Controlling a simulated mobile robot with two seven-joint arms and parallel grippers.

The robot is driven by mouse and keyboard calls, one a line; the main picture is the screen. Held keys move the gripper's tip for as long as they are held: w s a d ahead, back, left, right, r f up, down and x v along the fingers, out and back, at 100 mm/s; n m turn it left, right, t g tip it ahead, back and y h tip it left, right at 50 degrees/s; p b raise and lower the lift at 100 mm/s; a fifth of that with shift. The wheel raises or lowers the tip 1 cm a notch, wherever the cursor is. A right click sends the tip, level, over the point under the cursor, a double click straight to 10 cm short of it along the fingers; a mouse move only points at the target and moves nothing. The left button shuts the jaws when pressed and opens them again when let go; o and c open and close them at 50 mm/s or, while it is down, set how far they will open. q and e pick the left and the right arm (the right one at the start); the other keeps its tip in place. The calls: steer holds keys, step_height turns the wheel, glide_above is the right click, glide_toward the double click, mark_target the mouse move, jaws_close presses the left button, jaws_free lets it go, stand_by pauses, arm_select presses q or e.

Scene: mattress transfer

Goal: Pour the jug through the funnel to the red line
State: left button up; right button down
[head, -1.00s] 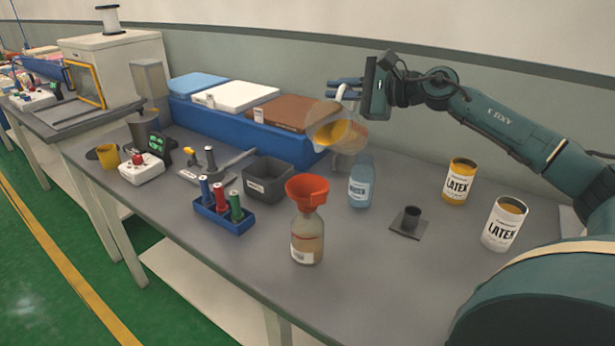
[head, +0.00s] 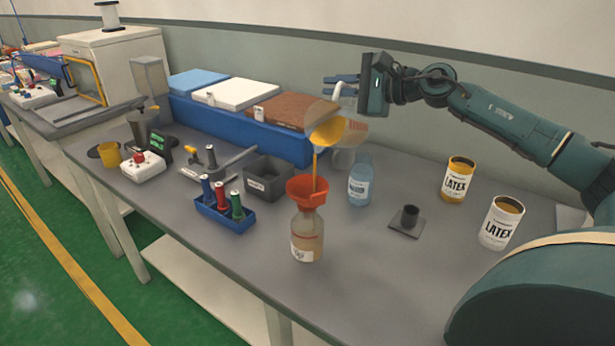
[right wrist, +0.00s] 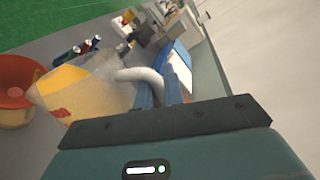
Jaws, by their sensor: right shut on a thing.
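My right gripper (head: 345,84) is shut on the handle of a clear jug (head: 330,128) holding orange-yellow liquid. The jug is tilted to the left above the red-orange funnel (head: 307,192). A thin yellow stream falls from its lip into the funnel. The funnel sits in the neck of a clear bottle (head: 307,236) with a white label and pale liquid inside. A thin red line shows high on the bottle; I cannot tell the exact level against it. In the right wrist view the jug (right wrist: 75,92) is beside the funnel (right wrist: 15,85). My left gripper is not in view.
A blue-tinted bottle (head: 360,184) stands just right of the funnel bottle. Two latex cans (head: 458,182) (head: 501,224) and a small dark stand (head: 408,222) are to the right. A blue rack (head: 225,215) and grey bin (head: 268,180) stand left. The table front is clear.

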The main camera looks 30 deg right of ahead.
mark_target(330, 103)
arm_select(q)
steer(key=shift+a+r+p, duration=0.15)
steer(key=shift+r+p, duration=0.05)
steer(key=shift+p, duration=0.2)
arm_select(e)
steer(key=shift+s+a+r, duration=0.1)
steer(key=shift+a+r, duration=0.15)
steer(key=shift+r, duration=0.1)
arm_select(q)
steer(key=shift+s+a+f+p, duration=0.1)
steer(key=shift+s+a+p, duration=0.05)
steer(key=shift+p, duration=0.15)
arm_select(e)
steer(key=shift+a+r+n, duration=0.15)
steer(key=shift+a+n, duration=0.05)
steer(key=shift+n, duration=0.2)
arm_select(q)
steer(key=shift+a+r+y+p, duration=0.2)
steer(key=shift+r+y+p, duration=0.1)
steer(key=shift+p, duration=0.2)
arm_select(e)
steer(key=shift+s+a+r, duration=0.15)
steer(key=shift+a+r, duration=0.05)
steer(key=shift+a, duration=0.05)
